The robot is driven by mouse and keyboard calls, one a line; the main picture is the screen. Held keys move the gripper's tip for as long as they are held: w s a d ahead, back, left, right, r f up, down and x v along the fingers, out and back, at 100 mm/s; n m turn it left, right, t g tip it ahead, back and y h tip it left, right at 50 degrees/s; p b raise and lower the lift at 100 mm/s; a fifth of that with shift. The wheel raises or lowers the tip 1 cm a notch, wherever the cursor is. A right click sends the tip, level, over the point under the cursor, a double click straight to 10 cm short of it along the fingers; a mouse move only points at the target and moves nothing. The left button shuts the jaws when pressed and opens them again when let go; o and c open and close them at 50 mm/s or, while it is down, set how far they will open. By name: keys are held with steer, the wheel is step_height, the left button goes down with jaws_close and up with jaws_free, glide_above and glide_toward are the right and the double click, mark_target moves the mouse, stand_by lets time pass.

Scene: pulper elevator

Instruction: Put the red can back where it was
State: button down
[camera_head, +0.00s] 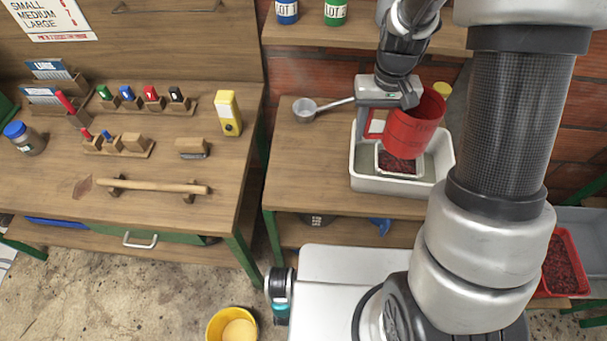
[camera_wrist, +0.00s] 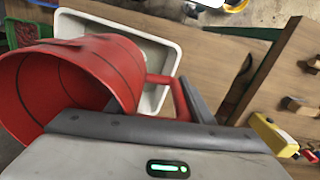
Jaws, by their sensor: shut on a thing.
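The red can (camera_head: 412,128) hangs tilted above the white basin on the middle bench in the head view. In the wrist view the can (camera_wrist: 95,75) fills the left side, its open mouth facing left; the visible inside looks bare red. My gripper (camera_head: 376,120) is shut on the can's red side handle, which shows between the fingers in the wrist view (camera_wrist: 181,100). The white basin (camera_head: 361,182) lies below the can and holds a small white tray (camera_head: 405,172) with dark red contents. Whether the can touches the basin or tray cannot be told.
A metal ladle (camera_head: 305,108) lies left of the basin. The bench top (camera_head: 300,165) is clear at its front left. A shelf (camera_head: 300,33) with labelled jars is behind. A left bench (camera_head: 60,165) holds a yellow device (camera_head: 228,113). A red tray (camera_head: 565,265) sits at right.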

steer(key=s+a+f+n+b, duration=0.2)
steer(key=a+f+n+b, duration=0.3)
steer(key=s+a+f+n+b, duration=0.2)
steer(key=a+f+n+b, duration=0.3)
steer(key=a+n, duration=0.1)
steer(key=s+a+f+n+b, duration=0.3)
steer(key=a+f+n+b, duration=0.1)
steer(key=a+n+b, duration=0.1)
steer(key=shift+a+f+n, duration=0.4)
steer(key=shift+a+n, duration=0.1)
steer(key=shift+a, duration=0.25)
steer(key=shift+f+b, duration=0.55)
steer(key=shift+f, duration=1.75)
steer(key=shift+f, duration=0.15)
steer(key=c, duration=0.9)
jaws_free()
